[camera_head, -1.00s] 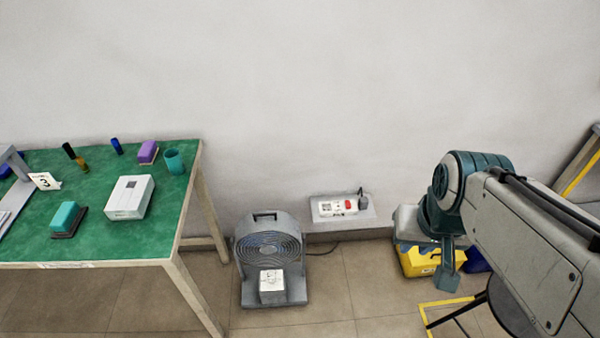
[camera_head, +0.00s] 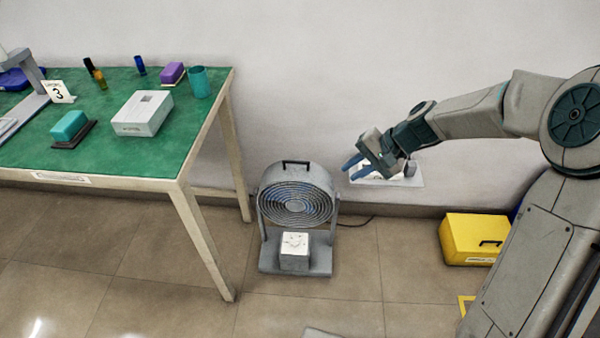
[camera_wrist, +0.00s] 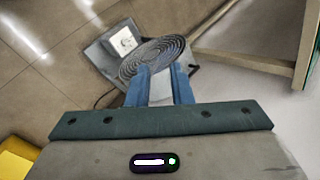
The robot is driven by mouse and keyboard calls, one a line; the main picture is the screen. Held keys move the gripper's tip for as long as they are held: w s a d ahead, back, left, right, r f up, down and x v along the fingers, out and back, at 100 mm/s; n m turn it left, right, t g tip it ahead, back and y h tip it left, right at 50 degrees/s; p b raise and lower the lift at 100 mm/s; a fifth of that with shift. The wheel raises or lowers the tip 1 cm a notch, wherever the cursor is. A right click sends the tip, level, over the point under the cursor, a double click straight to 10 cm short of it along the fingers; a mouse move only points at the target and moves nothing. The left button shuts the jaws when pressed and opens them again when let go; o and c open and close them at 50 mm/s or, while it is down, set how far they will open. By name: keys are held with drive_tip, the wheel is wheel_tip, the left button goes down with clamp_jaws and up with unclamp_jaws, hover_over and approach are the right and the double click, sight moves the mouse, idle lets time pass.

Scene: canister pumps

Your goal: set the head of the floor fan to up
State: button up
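The grey floor fan (camera_head: 297,205) stands on the floor just right of the green table, its round grille facing the room and a dark handle on top. Its head sits between two side uprights on a flat base (camera_head: 268,257) with a white-topped block (camera_head: 294,251). My gripper (camera_head: 351,168) is open and empty, above and to the right of the fan, apart from it in the head view. In the wrist view the fan's grille (camera_wrist: 152,62) lies beyond my two blue fingertips (camera_wrist: 161,72), which partly cover its lower edge.
The green-topped table (camera_head: 60,148) holds a white box (camera_head: 143,113), a teal cup (camera_head: 199,82) and other small things. A wall shelf with a socket strip (camera_head: 412,181) is behind my gripper. A yellow box (camera_head: 470,238) stands at right. A cable runs behind the fan.

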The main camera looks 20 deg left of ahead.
drive_tip(key=w+a+f+m+y+b, duration=0.2)
drive_tip(key=w+a+f+y+b, duration=0.3)
drive_tip(key=f, duration=0.5)
drive_tip(key=m+t+y+b, duration=0.2)
drive_tip(key=m+y+b, duration=0.15)
drive_tip(key=b, duration=0.25)
approach(303, 163)
drive_tip(key=shift+h, duration=0.25)
drive_tip(key=b+x, duration=0.2)
drive_tip(key=x, duration=0.4)
drive_tip(key=b+x, duration=0.2)
drive_tip(key=x, duration=0.3)
drive_tip(key=shift+w+a+r+b, duration=0.15)
drive_tip(key=shift+a+b, duration=0.15)
drive_tip(key=shift+a, duration=0.15)
clamp_jaws()
